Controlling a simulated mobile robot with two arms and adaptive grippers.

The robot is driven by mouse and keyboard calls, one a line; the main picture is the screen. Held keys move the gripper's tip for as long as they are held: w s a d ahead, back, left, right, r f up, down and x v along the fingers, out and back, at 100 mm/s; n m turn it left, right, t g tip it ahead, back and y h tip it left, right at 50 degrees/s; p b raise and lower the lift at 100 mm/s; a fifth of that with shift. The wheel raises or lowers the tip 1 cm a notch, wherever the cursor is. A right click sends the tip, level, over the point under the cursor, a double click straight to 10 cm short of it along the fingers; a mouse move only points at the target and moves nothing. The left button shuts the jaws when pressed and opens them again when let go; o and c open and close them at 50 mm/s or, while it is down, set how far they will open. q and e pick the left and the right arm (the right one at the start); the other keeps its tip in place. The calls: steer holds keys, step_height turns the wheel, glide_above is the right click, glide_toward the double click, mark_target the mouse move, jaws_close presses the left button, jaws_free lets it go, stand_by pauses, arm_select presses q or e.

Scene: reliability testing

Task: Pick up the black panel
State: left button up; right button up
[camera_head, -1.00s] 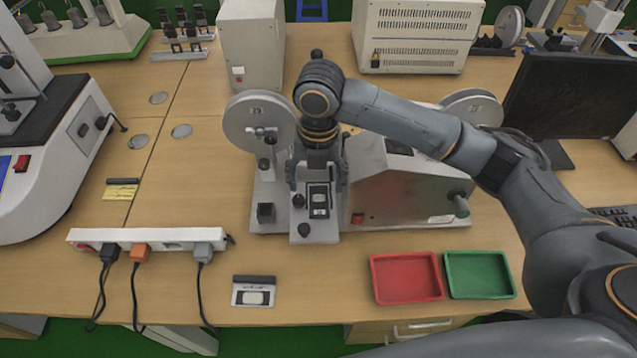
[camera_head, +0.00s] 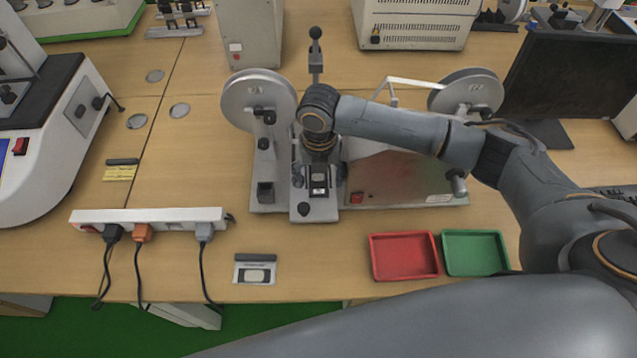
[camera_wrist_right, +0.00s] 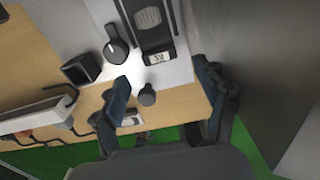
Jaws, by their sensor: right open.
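A small black panel (camera_head: 319,179) with a light pad lies on the front platform of the grey machine. In the right wrist view the black panel (camera_wrist_right: 168,38) shows at the top centre, with a grey ribbed oval and a small label; its upper end is cut off. My right gripper (camera_head: 319,166) is over the panel, partly hiding it in the head view. In the wrist view its two fingers (camera_wrist_right: 165,84) are apart, with nothing held between them. My left gripper is not in view.
The machine has reels (camera_head: 258,97) on both sides and a black knob (camera_wrist_right: 116,48) beside the panel. A power strip (camera_head: 150,219), a card-like piece (camera_head: 255,281), a red tray (camera_head: 405,276) and a green tray (camera_head: 475,272) lie in front. Bare table separates them.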

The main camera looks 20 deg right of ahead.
mark_target(319, 193)
step_height(319, 193, down, 4)
steer(key=shift+r, duration=0.1)
steer(key=shift+f, duration=0.4)
steer(key=c, duration=1.1)
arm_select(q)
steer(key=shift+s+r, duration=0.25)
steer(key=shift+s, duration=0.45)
arm_select(e)
steer(key=shift+c, duration=0.2)
steer(key=shift+r, duration=0.1)
arm_select(q)
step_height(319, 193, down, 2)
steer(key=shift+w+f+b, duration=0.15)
steer(key=shift+b, duration=0.75)
arm_select(e)
step_height(319, 193, up, 18)
arm_select(q)
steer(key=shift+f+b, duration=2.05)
steer(key=shift+b, duration=0.05)
arm_select(e)
steer(key=shift+f, duration=7.65)
